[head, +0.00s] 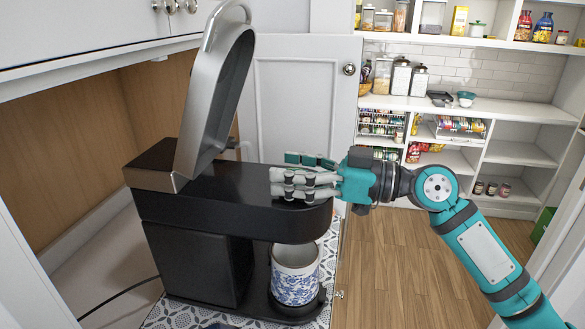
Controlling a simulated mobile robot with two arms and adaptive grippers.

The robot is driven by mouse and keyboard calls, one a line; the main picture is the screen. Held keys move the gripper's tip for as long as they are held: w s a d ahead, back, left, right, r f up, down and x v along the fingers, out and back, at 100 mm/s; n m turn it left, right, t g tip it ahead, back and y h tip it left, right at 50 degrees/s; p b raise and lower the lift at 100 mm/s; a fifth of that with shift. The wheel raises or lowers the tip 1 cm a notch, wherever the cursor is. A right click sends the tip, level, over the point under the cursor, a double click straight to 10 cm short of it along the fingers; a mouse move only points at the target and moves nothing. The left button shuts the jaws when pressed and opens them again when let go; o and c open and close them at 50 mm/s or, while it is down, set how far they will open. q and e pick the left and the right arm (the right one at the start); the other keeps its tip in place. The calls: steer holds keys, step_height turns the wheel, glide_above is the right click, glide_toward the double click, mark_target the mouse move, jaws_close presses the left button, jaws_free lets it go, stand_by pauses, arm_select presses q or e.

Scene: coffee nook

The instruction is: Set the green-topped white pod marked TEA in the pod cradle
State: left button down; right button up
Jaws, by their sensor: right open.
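My right gripper (272,183) reaches in from the right over the front top of the black coffee machine (190,255). Its fingers point left and are open. I cannot make out the green-topped white TEA pod. The pod cradle is not visible either; the gripper covers part of the machine's top front, where it may be. The machine's silver lid (213,95) stands raised at the back of its top. My left gripper is not in view.
A white mug with blue flowers (296,278) stands under the machine's front overhang. The raised lid rises left of my right gripper. White cabinets (85,30) hang above at left. Pantry shelves (480,103) stand behind, with open wooden floor (395,260) before them.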

steer(key=shift+f, duration=0.3)
steer(key=v, duration=1.2)
steer(key=shift+r, duration=0.2)
